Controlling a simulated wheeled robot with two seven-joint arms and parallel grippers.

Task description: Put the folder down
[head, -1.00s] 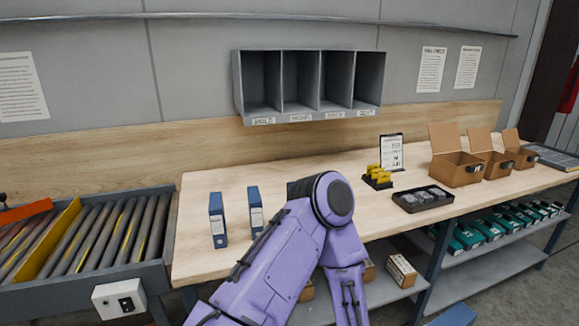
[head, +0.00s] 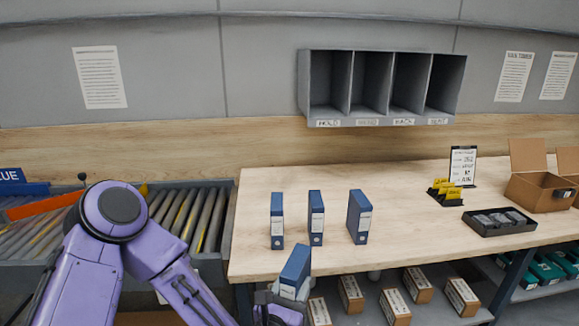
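A blue folder (head: 296,265) with a pale label is tilted near the table's front edge in the head view. My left gripper (head: 285,297) is at its lower end, at the bottom of the picture, and appears shut on it. The fingers are only partly visible. Three more blue folders stand upright and apart on the wooden table: a left one (head: 277,220), a middle one (head: 316,217) and a right one (head: 359,216). My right gripper is not in view.
A grey four-slot rack (head: 370,121) with labels hangs on the wall, its slots empty. A roller conveyor (head: 205,220) lies left of the table (head: 415,225). A black tray (head: 497,222), yellow items (head: 445,191) and an open carton (head: 540,192) stand to the right. Boxes (head: 417,285) sit below.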

